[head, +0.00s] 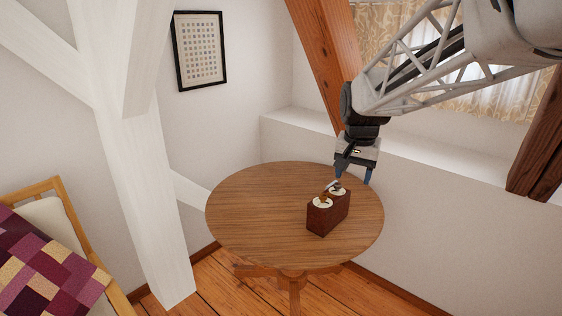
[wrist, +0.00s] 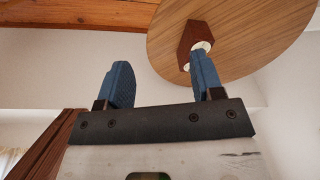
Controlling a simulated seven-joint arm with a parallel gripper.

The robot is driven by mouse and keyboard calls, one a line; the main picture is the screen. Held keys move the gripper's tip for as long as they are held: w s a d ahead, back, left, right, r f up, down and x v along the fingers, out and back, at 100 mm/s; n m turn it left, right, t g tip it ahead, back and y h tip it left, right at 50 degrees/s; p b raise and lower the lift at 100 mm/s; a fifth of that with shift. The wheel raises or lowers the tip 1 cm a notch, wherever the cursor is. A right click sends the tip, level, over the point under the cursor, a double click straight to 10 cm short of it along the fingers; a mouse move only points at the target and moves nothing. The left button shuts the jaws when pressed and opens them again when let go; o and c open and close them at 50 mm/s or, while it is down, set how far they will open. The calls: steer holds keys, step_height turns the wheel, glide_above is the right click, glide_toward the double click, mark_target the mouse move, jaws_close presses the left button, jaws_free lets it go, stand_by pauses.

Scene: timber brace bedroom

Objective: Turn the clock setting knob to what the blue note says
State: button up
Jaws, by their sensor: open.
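A dark red-brown box (head: 322,218) stands on the round wooden table, right of its middle. Its top carries two pale round dials with small brown or brass knobs: a nearer dial (head: 323,202) and a farther dial (head: 337,191). Their markings are too small to read. My gripper (head: 353,177) is open and empty, above the table's far right part, behind and right of the box. In the wrist view the gripper (wrist: 160,62) shows two blue fingers apart; the right finger partly covers the box (wrist: 194,34). I cannot make out a blue note in either view.
The round table (head: 250,210) is otherwise bare, with free room left of the box. A white timber brace (head: 140,170) stands at left, beside a chair with a patchwork cover (head: 45,265). A ledge, brown beams and a curtained window lie behind.

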steer(key=w+d+f+m, duration=0.2)
steer(key=w, duration=0.8)
steer(key=m+g, duration=0.2)
steer(key=m, duration=0.3)
glide_above(338, 184)
step_height(338, 184, down, 17)
steer(key=shift+s+a+f, duration=0.1)
steer(key=shift+s+f, duration=0.05)
steer(key=shift+w+f, duration=0.2)
steer(key=shift+w, duration=0.05)
steer(key=shift+f, duration=0.15)
steer(key=shift+f, duration=3.75)
steer(key=c, duration=0.9)
